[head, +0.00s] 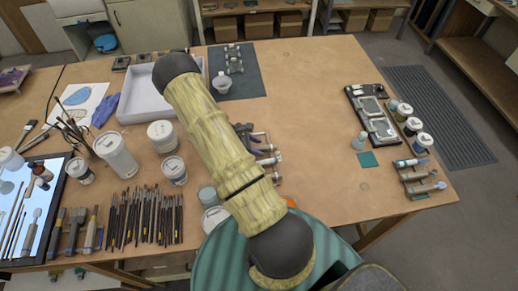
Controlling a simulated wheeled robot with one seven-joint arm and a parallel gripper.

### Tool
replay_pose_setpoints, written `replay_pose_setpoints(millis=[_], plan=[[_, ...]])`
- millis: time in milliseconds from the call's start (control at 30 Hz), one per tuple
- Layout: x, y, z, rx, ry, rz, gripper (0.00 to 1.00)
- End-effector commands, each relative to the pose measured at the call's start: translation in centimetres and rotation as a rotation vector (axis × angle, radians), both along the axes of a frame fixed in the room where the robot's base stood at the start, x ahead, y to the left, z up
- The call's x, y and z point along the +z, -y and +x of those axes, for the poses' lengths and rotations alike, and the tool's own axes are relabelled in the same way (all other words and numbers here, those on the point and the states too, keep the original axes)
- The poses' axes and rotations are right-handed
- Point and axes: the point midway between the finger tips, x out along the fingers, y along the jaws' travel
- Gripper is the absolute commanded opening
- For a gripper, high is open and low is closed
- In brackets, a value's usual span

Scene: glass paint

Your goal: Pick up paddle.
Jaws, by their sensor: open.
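I cannot pick out a paddle with certainty in the head view. Several slim tools (266,150) lie partly hidden just right of my arm near the middle of the table. Several more handled tools or tubes (420,176) rest in a row at the table's right edge. Many brushes with dark handles (146,216) lie side by side at the front left. My arm crosses the middle of the view and covers part of the table. My gripper is not visible, so its place relative to these tools does not show.
The brown wooden table (310,100) has bare room right of centre. A white tray (134,98), white jars (115,155) and a lit panel (28,205) crowd the left. Frames (372,112) and jars (412,126) stand at right.

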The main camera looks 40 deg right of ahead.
Motion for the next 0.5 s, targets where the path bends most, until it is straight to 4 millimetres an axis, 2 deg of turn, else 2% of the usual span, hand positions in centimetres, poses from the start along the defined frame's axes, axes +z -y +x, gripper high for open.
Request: replay_pose_setpoints(millis=[100,133,333,500], plan=[[0.02,-0.01,0.00,0.000,0.000,0.000,0.45],[0.02,-0.01,0.00,0.000,0.000,0.000,0.42],[0.03,-0.01,0.01,0.000,0.000,0.000,0.02],[0.04,0.01,0.01,0.000,0.000,0.000,0.00]])
